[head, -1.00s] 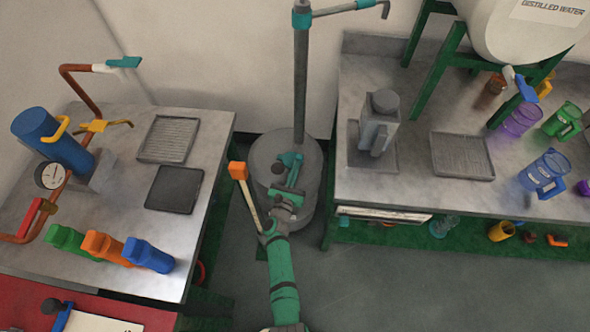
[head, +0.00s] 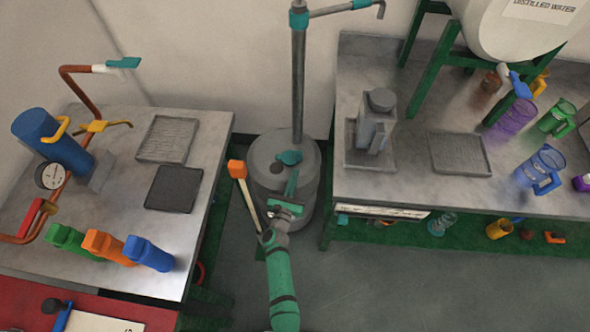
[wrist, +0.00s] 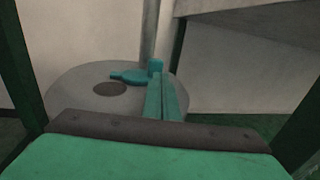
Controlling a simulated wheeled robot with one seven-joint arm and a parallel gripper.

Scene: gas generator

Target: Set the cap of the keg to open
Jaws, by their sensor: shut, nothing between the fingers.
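The grey keg (head: 262,185) stands on the floor between the two tables. On its top is a teal cap piece (head: 289,157), beside a dark round spot (head: 277,168) that looks like an opening and is not covered by it. In the wrist view the cap (wrist: 130,76) lies flat just behind and right of the dark spot (wrist: 110,89). My gripper (head: 292,174) is shut and empty, its fingers pointing at the cap from the near side. In the wrist view my fingers (wrist: 160,88) reach close to the cap's right end; I cannot tell whether they touch.
A tall grey pipe (head: 298,85) rises behind the keg. An orange-tipped lever (head: 237,168) stands left of my gripper. The left table (head: 115,220) and right table (head: 410,190) flank the keg. Floor to the right front is clear.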

